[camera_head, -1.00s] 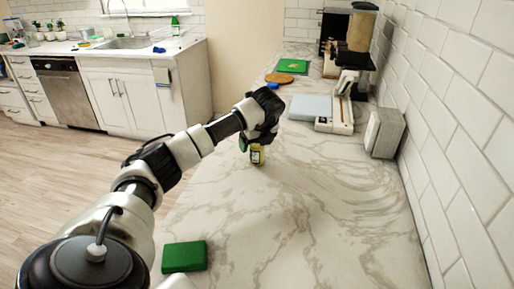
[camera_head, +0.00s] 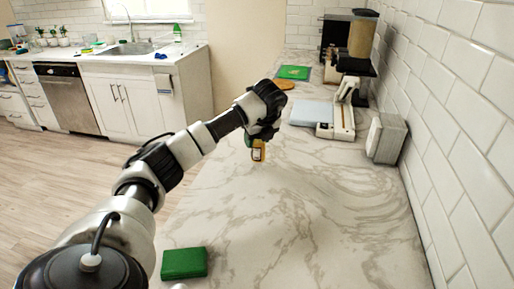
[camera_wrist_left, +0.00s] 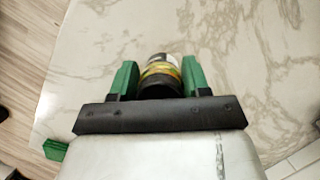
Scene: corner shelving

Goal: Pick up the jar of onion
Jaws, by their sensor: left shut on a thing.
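The jar of onion (camera_head: 258,152) is small, with a yellow and orange label, and hangs below my left gripper (camera_head: 255,141) over the marble counter in the head view. My left gripper is shut on it. In the left wrist view the jar (camera_wrist_left: 160,74) has a dark lid end and a yellow band and sits between the green fingers of the left gripper (camera_wrist_left: 155,77). The label text is too small to read. My right gripper is not in view.
A green block (camera_head: 184,263) lies on the counter (camera_head: 300,220) at the near left. A white slicer-like appliance (camera_head: 335,120), a grey box (camera_head: 385,138) and a coffee machine (camera_head: 350,50) stand along the tiled wall. The middle of the counter is clear.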

